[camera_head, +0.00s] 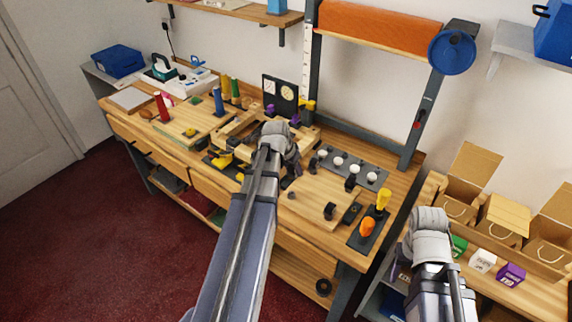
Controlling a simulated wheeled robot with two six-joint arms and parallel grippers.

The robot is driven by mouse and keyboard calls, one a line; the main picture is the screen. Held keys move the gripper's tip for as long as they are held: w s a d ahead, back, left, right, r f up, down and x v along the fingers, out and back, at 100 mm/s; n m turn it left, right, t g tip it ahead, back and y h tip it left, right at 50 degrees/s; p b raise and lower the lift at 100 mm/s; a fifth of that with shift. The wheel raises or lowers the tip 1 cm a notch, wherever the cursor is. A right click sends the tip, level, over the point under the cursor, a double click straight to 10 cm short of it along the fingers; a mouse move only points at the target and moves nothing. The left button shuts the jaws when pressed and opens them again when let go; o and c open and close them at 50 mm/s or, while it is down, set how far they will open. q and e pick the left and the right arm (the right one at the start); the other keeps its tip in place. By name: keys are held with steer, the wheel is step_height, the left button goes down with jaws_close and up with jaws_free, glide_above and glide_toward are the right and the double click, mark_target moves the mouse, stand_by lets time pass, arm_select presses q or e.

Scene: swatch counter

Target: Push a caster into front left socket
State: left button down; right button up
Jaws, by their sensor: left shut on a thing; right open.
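A light wooden board (318,193) lies on the workbench. Dark casters stand at its back left (314,163), back right (351,183) and front right (330,211) corners. A small dark round spot, seemingly the front left socket (291,195), shows at the front left corner. My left gripper (283,166) is above and left of the board. Its wrist covers the fingers; it is shut on what seems to be a caster, mostly hidden. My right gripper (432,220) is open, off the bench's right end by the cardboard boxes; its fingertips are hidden.
A dark strip with several white knobs (338,160) lies behind the board. An orange and yellow tool stand (366,227) is at the bench's right end. A wooden frame (240,127) and upright coloured rolls (218,102) are left. Cardboard boxes (502,213) stand right.

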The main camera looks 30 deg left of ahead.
arm_select(q)
steer(key=shift+s, duration=0.4)
steer(key=shift+f, duration=0.15)
step_height(320, 180, down, 6)
steer(key=b, duration=0.6)
steer(key=shift+f+b, duration=1.35)
steer(key=shift+b, duration=0.15)
stand_by(2.1)
jaws_free()
stand_by(0.4)
steer(key=shift+r, duration=0.15)
